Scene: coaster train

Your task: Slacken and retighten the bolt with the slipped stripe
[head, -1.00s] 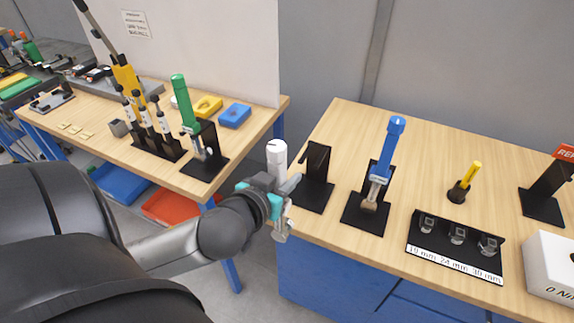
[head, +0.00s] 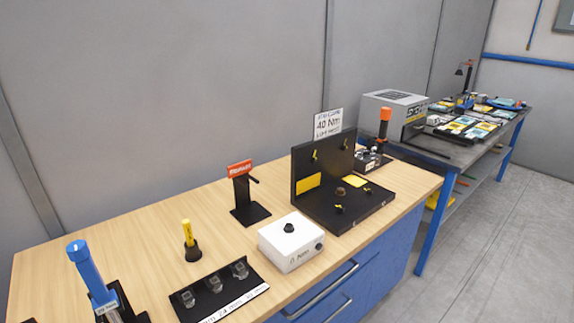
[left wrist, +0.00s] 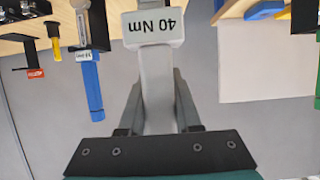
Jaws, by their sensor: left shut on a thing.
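In the left wrist view my left gripper (left wrist: 158,85) is shut on a pale grey torque wrench (left wrist: 158,110) with a white "40 Nm" label, which appears upside down. The wrench's far end runs out of the picture. In the head view a black L-shaped fixture (head: 376,206) stands on the bench, with several bolts with yellow marks on its upright plate and base. A sign (head: 328,124) above it reads 40 Nm. The stripes are too small to tell which one has slipped. Neither gripper shows in the head view.
A white box with a black knob (head: 290,250), a socket rack (head: 222,296), a yellow-handled tool (head: 188,233), a red-labelled stand (head: 243,195) and a blue wrench (head: 84,262) occupy the wooden bench. An orange-topped tool (head: 385,125) stands behind the fixture. Bare wood lies left of the yellow-handled tool.

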